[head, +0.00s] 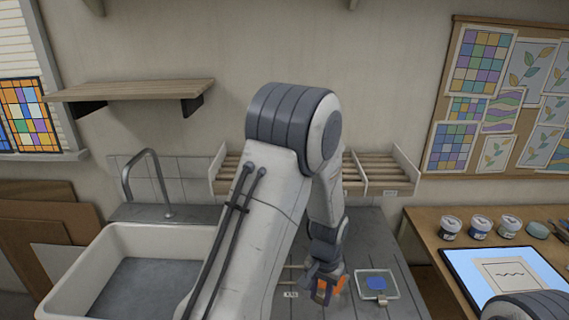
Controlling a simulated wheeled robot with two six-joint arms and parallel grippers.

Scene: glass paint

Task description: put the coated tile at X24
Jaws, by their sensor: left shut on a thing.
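My left gripper (325,287), with orange fingers, is low over the grey counter. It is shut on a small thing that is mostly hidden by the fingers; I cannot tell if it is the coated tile. A small white label (290,294) is on the counter just left of the gripper, its text too small to read surely. A shallow clear tray (390,291) to the gripper's right holds a blue patch (376,283). A slatted wooden rack (378,174) stands behind, partly hidden by my left arm, with a label (390,193). My right gripper is out of view.
A white sink (68,262) with a tap (150,172) is at the left. A wooden table (429,232) at the right bears several paint jars (480,227) and a lit panel (462,272). A wall shelf (135,90) hangs upper left.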

